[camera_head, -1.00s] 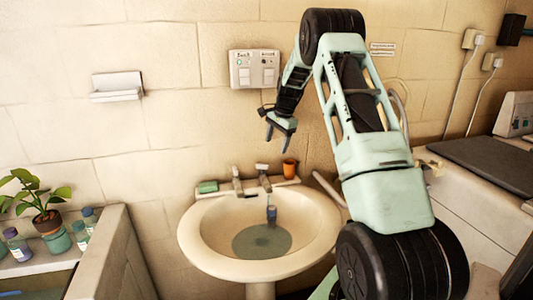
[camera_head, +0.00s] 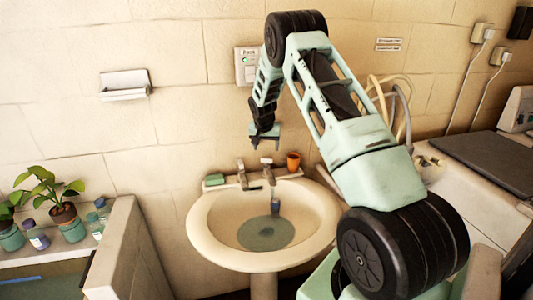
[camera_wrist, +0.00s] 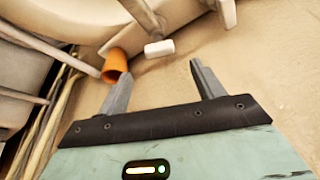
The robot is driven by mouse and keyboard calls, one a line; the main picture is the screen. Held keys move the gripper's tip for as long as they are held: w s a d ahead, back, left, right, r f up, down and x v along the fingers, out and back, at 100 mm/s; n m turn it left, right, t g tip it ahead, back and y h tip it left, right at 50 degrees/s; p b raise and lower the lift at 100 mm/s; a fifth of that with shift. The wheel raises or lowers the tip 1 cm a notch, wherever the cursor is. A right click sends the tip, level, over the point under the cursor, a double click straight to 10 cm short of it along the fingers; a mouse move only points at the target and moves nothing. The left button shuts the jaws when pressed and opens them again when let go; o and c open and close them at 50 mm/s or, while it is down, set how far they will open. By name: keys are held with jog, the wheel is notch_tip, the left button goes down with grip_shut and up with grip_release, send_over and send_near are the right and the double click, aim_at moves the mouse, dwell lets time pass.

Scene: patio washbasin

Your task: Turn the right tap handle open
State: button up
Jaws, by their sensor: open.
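The washbasin (camera_head: 200,232) has two taps on its back ledge. The right tap (camera_head: 268,174) has a pale handle (camera_head: 266,160) on top; in the wrist view this handle (camera_wrist: 159,48) is a small white block beyond my fingertips. The left tap (camera_head: 242,174) stands beside it and shows partly at the top of the wrist view (camera_wrist: 228,12). My gripper (camera_head: 265,142) points down above the right tap, close to the wall. In the wrist view its two fingers (camera_wrist: 160,70) are apart with nothing between them. The handle appears apart from both fingers.
An orange cup (camera_head: 293,161) stands right of the right tap and shows near the left finger in the wrist view (camera_wrist: 115,64). A green sponge (camera_head: 214,180) lies left of the taps. Water and a small bottle (camera_head: 275,206) are in the bowl. A switch box (camera_head: 245,66) is on the wall.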

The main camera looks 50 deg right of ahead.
aim_at(267, 158)
jog(key=p+x, duration=0.2)
jog(key=x, duration=0.5)
jog(key=shift+d+f, duration=0.1)
